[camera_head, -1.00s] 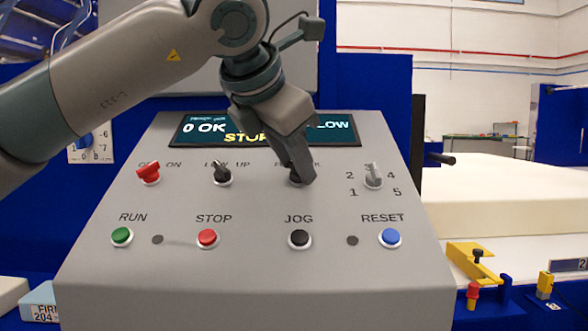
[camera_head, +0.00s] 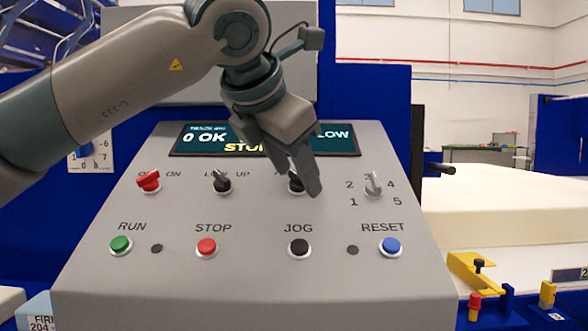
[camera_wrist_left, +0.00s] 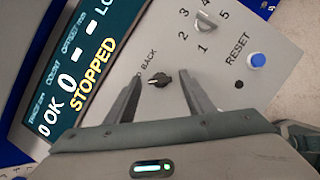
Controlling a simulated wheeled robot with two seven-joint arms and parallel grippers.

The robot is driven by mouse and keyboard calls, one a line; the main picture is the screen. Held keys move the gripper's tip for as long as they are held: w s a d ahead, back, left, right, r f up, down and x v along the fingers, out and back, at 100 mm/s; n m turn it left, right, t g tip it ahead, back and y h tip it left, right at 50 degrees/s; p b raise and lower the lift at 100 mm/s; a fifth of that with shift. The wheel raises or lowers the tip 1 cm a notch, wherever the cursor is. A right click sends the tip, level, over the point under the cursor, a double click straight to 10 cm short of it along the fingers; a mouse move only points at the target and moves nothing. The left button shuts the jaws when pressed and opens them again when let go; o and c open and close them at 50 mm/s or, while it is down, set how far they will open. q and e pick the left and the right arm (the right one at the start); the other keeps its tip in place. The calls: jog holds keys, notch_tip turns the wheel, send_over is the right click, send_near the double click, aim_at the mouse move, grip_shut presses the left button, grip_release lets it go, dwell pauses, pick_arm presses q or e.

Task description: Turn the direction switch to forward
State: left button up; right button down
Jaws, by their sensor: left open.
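The direction switch (camera_head: 296,183) is a black rotary knob on the sloped grey control panel, in the row under the display. My left gripper (camera_head: 303,180) hangs in front of it and hides part of the knob and its label. In the left wrist view the direction switch (camera_wrist_left: 159,79) sits between the two open fingers of my left gripper (camera_wrist_left: 157,90), with a gap on each side. The word BACK is readable beside it; the other label is hidden by a finger. My right gripper is in neither view.
The display (camera_head: 205,138) reads STOPPED. A red knob (camera_head: 149,181), another black knob (camera_head: 221,182) and a grey numbered selector (camera_head: 373,184) share the row. Below are green RUN (camera_head: 121,244), red STOP (camera_head: 206,247), black JOG (camera_head: 299,247) and blue RESET (camera_head: 391,246) buttons. White foam (camera_head: 500,190) lies right.

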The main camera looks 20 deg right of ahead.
pick_arm(q)
jog(key=shift+r, duration=0.1)
jog(key=p+v, duration=0.1)
jog(key=v, duration=1.6)
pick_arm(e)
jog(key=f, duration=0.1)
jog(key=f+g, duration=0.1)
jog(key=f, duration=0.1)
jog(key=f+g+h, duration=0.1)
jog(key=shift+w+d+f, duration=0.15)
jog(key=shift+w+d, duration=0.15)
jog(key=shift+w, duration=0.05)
pick_arm(q)
jog(key=shift+s+a, duration=0.1)
jog(key=shift+s, duration=0.05)
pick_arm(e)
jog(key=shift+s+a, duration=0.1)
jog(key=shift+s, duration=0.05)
